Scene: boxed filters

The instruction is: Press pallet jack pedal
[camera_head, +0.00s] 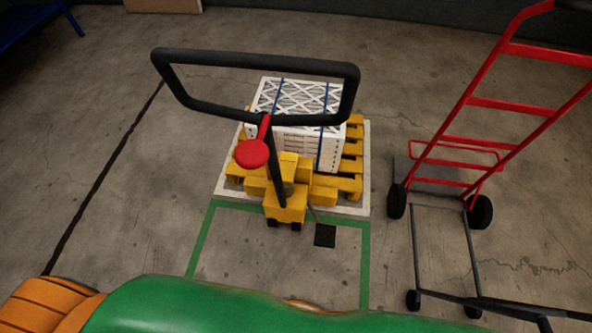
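The pallet jack (287,205) is yellow and stands in the middle of the view. Its black loop handle (262,60) rises toward me on a dark shaft. A red round piece (252,153) shows beside the shaft, below the loop. A small black square pad (325,235), which looks like the pedal, is low at the right of the jack's base, with a thin rod or cable running toward it. Whether it is raised or pressed I cannot tell. Neither of my grippers is in view.
A white box of filters (300,105) with blue straps sits on a yellow pallet (350,165) inside a white floor outline. Green tape (205,235) marks the floor in front. A red hand truck (485,105) with a grey wheeled frame (415,250) stands at right. Floor at left is open.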

